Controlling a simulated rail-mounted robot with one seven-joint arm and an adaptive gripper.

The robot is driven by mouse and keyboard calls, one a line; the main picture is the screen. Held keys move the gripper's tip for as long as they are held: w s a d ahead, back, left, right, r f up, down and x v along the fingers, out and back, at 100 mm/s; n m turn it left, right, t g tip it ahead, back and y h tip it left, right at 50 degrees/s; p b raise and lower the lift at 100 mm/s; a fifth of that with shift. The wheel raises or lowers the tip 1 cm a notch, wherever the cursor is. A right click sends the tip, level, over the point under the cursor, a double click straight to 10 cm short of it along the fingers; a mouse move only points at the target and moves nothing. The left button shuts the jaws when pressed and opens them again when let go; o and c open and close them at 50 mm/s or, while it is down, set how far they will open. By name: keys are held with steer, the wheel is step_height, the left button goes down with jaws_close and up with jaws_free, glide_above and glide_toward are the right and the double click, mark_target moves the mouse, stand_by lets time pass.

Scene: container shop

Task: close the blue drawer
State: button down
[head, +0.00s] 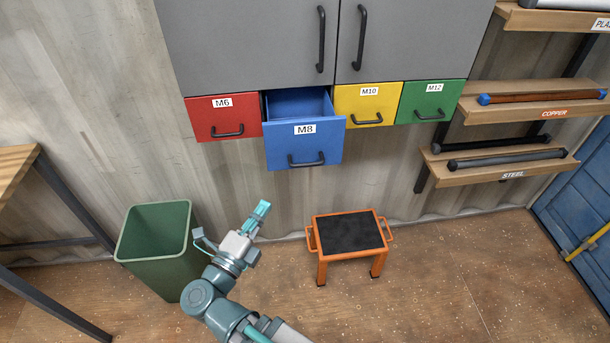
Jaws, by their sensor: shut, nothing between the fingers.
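The blue drawer (304,146), labelled M8, is pulled out from the row of drawers under the grey cabinet. Its front stands forward of its neighbours, and part of its inside shows above the front. A dark handle is on its lower front. My gripper (263,207) is below and a little left of the blue drawer in the picture, apart from it. Its teal fingers are shut together with nothing between them, pointing up toward the drawer.
Red (222,117), yellow (367,105) and green (428,102) drawers flank it, shut. The grey cabinet (262,40) is above. A green bin (157,246) stands left of my arm, an orange step stool (350,235) right. Shelves with bars are at right.

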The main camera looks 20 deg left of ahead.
steer(key=w+d+r+m+h+p, duration=0.1)
steer(key=w+d+m+h+p, duration=0.2)
steer(key=w, duration=0.9)
steer(key=d+h+p, duration=0.1)
steer(key=d+p, duration=0.1)
steer(key=p, duration=0.1)
steer(key=shift+w+r+g, duration=0.2)
steer(key=shift+r+g, duration=0.15)
steer(key=shift+g, duration=0.05)
steer(key=w+a+b, duration=0.2)
steer(key=w, duration=0.2)
steer(key=w+a+b, duration=0.2)
steer(key=w+a, duration=0.1)
steer(key=w, duration=0.1)
steer(key=w+a+b, duration=0.1)
steer(key=w+a, duration=0.1)
steer(key=w, duration=0.2)
steer(key=shift+w+a+f+b, duration=0.1)
steer(key=shift+w+a+b, duration=0.05)
steer(key=shift+a+b, duration=0.2)
steer(key=shift+w+a, duration=0.1)
steer(key=shift+w, duration=0.1)
steer(key=shift+w+a+r, duration=0.1)
steer(key=shift+r, duration=0.2)
